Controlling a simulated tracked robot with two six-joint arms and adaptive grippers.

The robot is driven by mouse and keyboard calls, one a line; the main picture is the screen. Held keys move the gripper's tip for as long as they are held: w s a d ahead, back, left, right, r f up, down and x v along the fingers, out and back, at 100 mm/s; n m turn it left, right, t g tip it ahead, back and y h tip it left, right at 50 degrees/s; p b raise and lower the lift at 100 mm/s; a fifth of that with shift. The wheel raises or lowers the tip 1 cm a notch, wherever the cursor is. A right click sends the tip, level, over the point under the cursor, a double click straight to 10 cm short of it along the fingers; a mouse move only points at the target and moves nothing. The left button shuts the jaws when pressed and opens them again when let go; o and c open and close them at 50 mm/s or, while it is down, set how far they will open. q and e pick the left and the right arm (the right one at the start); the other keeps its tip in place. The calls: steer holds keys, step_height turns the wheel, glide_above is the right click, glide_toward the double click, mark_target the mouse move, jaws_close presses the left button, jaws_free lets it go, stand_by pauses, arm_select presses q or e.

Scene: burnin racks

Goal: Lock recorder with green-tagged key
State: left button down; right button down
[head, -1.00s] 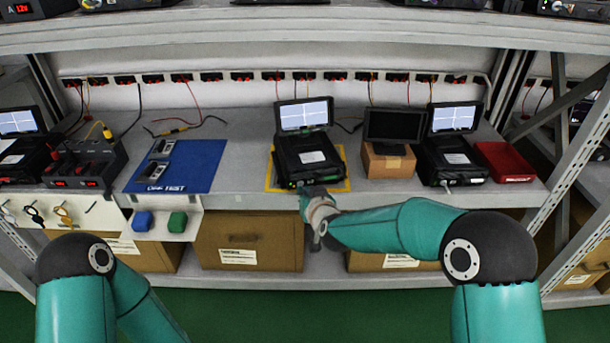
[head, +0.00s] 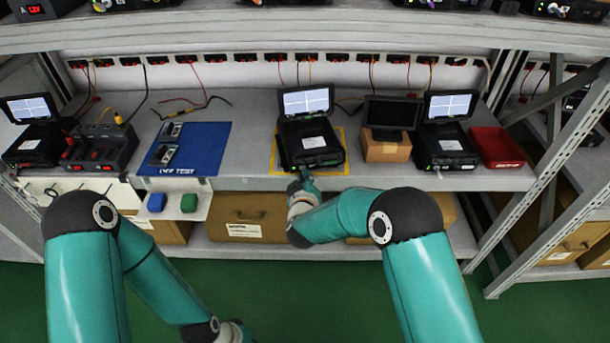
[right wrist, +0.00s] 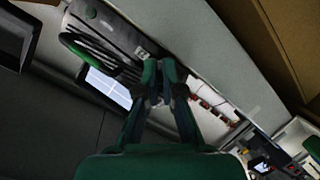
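The recorder (head: 312,148), a black case with a lit screen raised at its back, stands in a yellow outline on the bench. Its front also shows in the right wrist view (right wrist: 110,32). My right gripper (head: 304,180) is at the recorder's lower front edge. In the right wrist view its fingertips (right wrist: 160,66) are close together against the front, beside a small grey fitting (right wrist: 143,52). They appear shut on the green-tagged key, which is mostly hidden between them. I cannot tell how the key is turned. My left gripper is below the picture; only its wrist shows.
A blue mat (head: 205,143) lies left of the recorder. A box with a dark monitor (head: 390,115), another recorder (head: 445,148) and a red tray (head: 497,147) stand to the right. Blue (head: 156,202) and green (head: 189,203) blocks sit on a low ledge at front left.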

steer(key=shift+n, duration=0.4)
steer(key=c, duration=1.6)
jaws_free()
steer(key=shift+w, duration=0.1)
steer(key=v, duration=1.2)
steer(key=shift+a+f, duration=0.15)
steer(key=shift+f, duration=0.1)
